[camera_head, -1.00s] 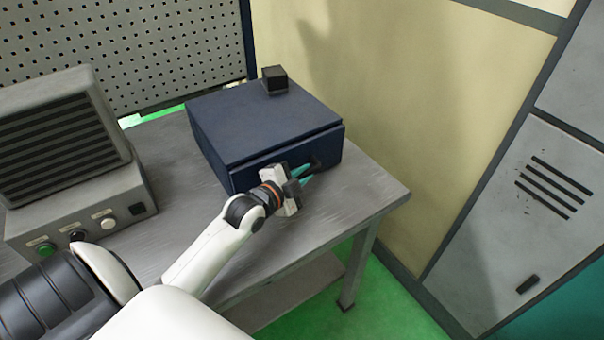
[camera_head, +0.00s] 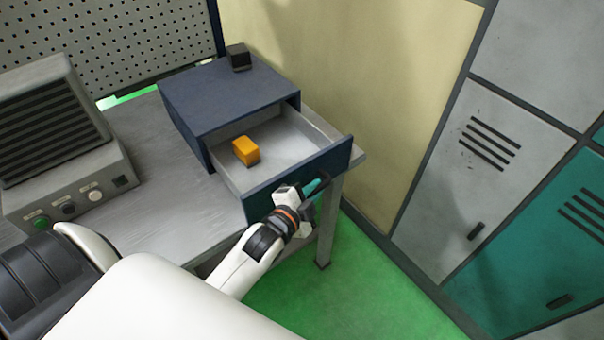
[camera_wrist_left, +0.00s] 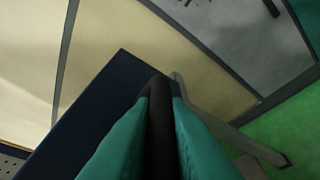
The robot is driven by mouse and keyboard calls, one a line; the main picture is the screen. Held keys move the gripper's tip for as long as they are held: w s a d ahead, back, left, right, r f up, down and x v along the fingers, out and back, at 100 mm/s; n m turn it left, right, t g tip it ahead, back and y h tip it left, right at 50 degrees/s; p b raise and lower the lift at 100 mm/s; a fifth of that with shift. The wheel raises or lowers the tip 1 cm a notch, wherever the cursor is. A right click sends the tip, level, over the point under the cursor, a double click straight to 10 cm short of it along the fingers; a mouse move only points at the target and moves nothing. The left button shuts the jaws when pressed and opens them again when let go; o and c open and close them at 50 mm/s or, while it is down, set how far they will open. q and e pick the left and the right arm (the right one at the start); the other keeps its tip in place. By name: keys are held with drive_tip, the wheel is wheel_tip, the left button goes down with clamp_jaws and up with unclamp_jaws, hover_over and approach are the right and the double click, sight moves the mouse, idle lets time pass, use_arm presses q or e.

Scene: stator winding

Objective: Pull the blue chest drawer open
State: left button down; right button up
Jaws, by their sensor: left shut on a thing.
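The blue chest (camera_head: 225,95) stands on the grey workbench. Its drawer (camera_head: 295,150) is pulled well out, and the pale inside shows. An orange-yellow block (camera_head: 246,151) lies in the drawer toward its left side. My left gripper (camera_head: 318,187) is at the drawer's front panel (camera_head: 335,160), toward its right end. In the left wrist view its teal fingers (camera_wrist_left: 160,110) are shut on the dark drawer handle (camera_wrist_left: 160,140), with the blue front panel (camera_wrist_left: 95,120) behind. The arm hides part of the panel in the head view. My right gripper is not in view.
A small black cube (camera_head: 239,57) sits on top of the chest. A grey machine with buttons (camera_head: 65,150) stands at the bench's left. The drawer front reaches past the bench's front edge over green floor (camera_head: 330,290). Grey and teal lockers (camera_head: 535,220) stand at the right.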

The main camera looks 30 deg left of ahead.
use_arm(q)
drive_tip(key=d, duration=0.1)
drive_tip(key=s+d, duration=0.1)
drive_tip(key=shift+d, duration=0.35)
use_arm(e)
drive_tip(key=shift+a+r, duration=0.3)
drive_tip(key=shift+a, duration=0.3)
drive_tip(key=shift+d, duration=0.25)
use_arm(q)
drive_tip(key=c, duration=1.4)
unclamp_jaws()
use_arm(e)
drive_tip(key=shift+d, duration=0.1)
use_arm(q)
drive_tip(key=shift+s, duration=0.15)
drive_tip(key=b+v, duration=0.1)
drive_tip(key=v, duration=1)
drive_tip(key=shift+s+b, duration=0.3)
drive_tip(key=shift+s, duration=0.1)
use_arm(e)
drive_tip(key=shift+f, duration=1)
